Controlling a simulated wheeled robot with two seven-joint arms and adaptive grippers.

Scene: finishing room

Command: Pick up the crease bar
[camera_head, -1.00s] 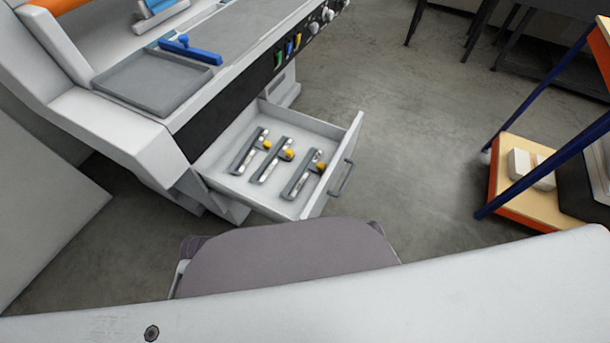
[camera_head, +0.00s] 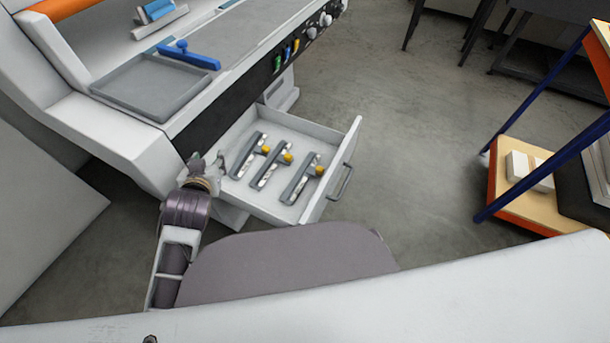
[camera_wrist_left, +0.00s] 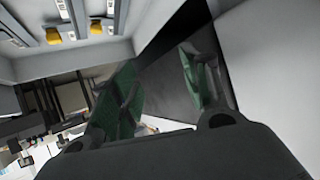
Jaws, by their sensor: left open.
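Three grey bars with silvery strips and yellow knobs lie side by side in the open drawer (camera_head: 333,150): a left bar (camera_head: 246,160), a middle bar (camera_head: 266,172) and a right bar (camera_head: 296,187). I cannot tell which one is the crease bar. My left gripper (camera_head: 218,163) is at the drawer's left wall, left of the bars and apart from them. In the left wrist view my left gripper (camera_wrist_left: 163,88) is open with green-padded fingers and nothing between them. Parts of the bars show at that view's upper left. My right gripper is not in view.
Above the drawer, the white machine has a grey tray (camera_head: 140,98) with a blue handled tool (camera_head: 188,56) at its edge. A blue-legged rack (camera_head: 520,215) stands at the right. The floor between is clear.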

